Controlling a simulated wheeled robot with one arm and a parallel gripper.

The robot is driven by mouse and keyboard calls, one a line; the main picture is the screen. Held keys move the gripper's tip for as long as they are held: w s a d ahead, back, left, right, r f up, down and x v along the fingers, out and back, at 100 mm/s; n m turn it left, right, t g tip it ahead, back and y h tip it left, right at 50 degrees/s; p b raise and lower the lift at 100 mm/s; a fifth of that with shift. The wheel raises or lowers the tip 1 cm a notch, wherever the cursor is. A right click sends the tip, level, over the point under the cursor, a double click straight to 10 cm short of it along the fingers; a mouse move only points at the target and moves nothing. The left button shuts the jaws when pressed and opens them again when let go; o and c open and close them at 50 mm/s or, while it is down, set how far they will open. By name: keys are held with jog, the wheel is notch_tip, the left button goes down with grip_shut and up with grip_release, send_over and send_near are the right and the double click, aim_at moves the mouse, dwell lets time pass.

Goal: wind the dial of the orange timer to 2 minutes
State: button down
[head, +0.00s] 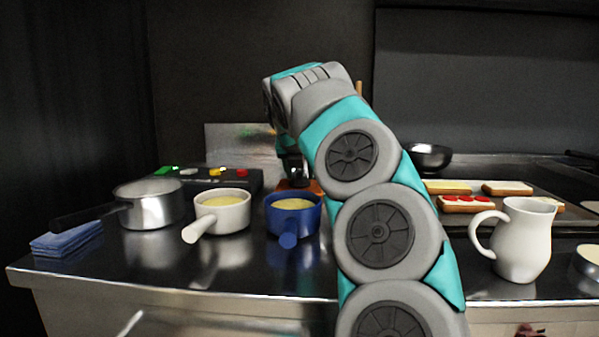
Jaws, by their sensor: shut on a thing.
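The orange timer (314,186) shows only as a small orange strip on the counter, behind the blue pot. My gripper (294,178) points down onto it from above and is shut on its dial. The dial itself and its marks are hidden by the gripper and the blue pot, so I cannot read its setting. My arm bends over the counter from the front and covers what lies to the right of the timer.
The blue pot (293,219) stands just in front of the timer. Left of it are a white pot (222,217), a steel pot (150,210) and blue cloths (66,240). A dark panel (245,184) with coloured buttons is behind. A white pitcher (524,245) stands right.

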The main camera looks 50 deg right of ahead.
jog(key=shift+m, duration=0.4)
jog(key=m+g+h, duration=0.1)
jog(key=m+g, duration=0.1)
jog(key=m, duration=0.1)
jog(key=shift+f+g+h, duration=0.1)
jog(key=shift+g+h, duration=0.2)
jog(key=shift+g, duration=0.1)
jog(key=shift+m+g, duration=1.1)
jog(key=shift+m, duration=0.5)
jog(key=shift+c, duration=2)
grip_release()
jog(key=shift+a, duration=0.1)
jog(key=shift+v, duration=3.9)
